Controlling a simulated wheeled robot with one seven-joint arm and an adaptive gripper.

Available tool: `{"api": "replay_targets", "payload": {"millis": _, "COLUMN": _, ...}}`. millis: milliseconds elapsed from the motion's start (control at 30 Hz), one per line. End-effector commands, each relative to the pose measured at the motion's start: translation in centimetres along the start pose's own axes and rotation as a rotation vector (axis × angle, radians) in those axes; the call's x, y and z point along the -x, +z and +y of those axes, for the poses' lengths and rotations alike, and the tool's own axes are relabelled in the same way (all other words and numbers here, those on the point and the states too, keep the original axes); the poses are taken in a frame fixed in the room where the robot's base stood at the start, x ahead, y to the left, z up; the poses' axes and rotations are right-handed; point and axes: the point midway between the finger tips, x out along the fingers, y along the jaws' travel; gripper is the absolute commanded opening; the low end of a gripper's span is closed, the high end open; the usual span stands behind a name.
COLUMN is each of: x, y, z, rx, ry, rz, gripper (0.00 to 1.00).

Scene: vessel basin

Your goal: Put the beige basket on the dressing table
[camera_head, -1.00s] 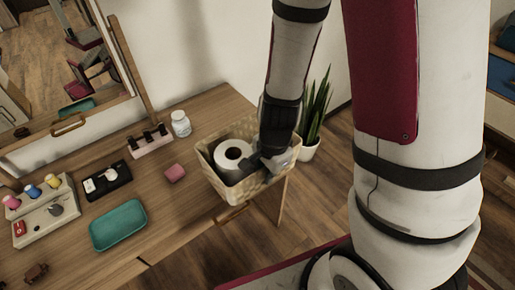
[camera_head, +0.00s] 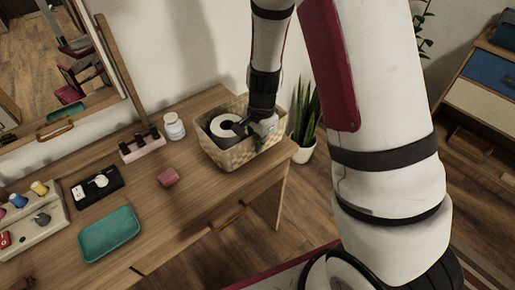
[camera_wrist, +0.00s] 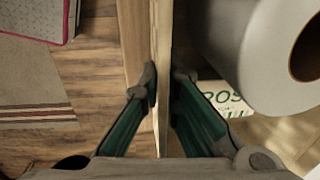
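The beige woven basket (camera_head: 238,156) is at the right end of the wooden dressing table (camera_head: 195,205), beside the back wall. Its base looks on or very close to the tabletop; I cannot tell for certain that it touches. A white paper roll (camera_head: 224,125) and a dark item are inside it. My gripper (camera_head: 256,132) reaches down at the basket's right side. In the wrist view, my gripper (camera_wrist: 164,88) has one finger on each side of the thin basket wall (camera_wrist: 162,30), with both pads closed against it. The paper roll (camera_wrist: 255,60) shows on the inner side.
A teal tray (camera_head: 109,234) lies nearer the front. A potted plant (camera_head: 303,125) stands on the floor right of the table. A mirror (camera_head: 65,65) is at the left.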

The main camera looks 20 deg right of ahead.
Motion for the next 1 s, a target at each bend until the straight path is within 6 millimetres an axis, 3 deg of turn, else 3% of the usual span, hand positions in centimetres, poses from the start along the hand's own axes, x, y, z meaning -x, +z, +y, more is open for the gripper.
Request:
{"api": "replay_targets", "payload": {"millis": 133, "x": -1.9, "y": -0.1, "z": 0.2, "rx": -0.003, "ry": 0.0, "rz": 0.0, "gripper": 0.0}}
{"api": "replay_targets", "payload": {"millis": 500, "x": -2.4, "y": 0.0, "z": 0.2, "rx": -0.001, "ry": -0.001, "rz": 0.0, "gripper": 0.0}}
{"api": "replay_targets", "payload": {"millis": 600, "x": -2.3, "y": 0.0, "z": 0.2, "rx": 0.0, "ry": 0.0, "rz": 0.0, "gripper": 0.25}}
{"api": "replay_targets", "payload": {"millis": 1000, "x": -1.8, "y": 0.0, "z": 0.2, "rx": 0.0, "ry": -0.001, "rz": 0.001, "gripper": 0.25}}
